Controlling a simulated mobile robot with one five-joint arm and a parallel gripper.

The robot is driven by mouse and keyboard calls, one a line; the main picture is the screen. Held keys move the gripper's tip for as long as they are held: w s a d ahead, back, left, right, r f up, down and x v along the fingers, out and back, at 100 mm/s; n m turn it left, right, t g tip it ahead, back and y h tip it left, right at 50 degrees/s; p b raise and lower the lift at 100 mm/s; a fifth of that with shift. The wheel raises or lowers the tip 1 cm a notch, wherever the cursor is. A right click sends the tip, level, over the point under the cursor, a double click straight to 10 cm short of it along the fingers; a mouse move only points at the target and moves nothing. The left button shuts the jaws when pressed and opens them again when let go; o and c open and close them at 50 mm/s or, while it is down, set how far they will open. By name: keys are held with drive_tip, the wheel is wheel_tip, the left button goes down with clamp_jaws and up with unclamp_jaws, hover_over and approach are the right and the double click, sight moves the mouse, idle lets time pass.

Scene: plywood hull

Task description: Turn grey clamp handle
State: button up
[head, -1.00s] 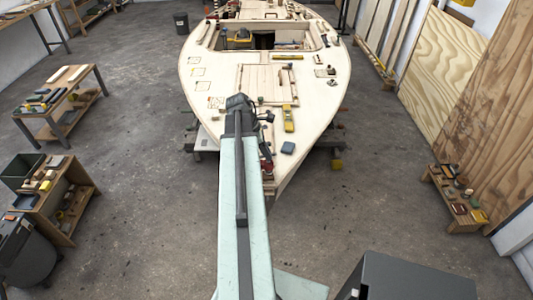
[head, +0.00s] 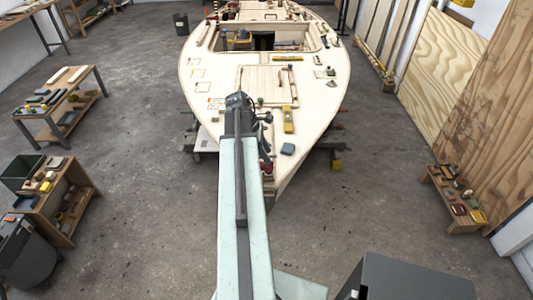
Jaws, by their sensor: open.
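My pale green arm reaches from the bottom of the head view to the near end of the hull, with a dark joint at its far end. My gripper's fingers cannot be made out; the arm hides that spot. Just right of the arm, at the deck's near tip, a small dark clamp-like shape (head: 268,118) shows, with a red part lower down beside the arm. It is too small and partly covered to tell whether this is the grey clamp or how its handle is turned. No contact with it can be seen.
Low benches stand at left (head: 83,83) and right (head: 455,203). A dark grey box (head: 415,280) is at the bottom right.

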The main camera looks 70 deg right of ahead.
drive_tip(key=p+v, duration=0.6)
drive_tip(key=v, duration=0.1)
drive_tip(key=shift+s+r, duration=0.1)
drive_tip(key=shift+r, duration=0.25)
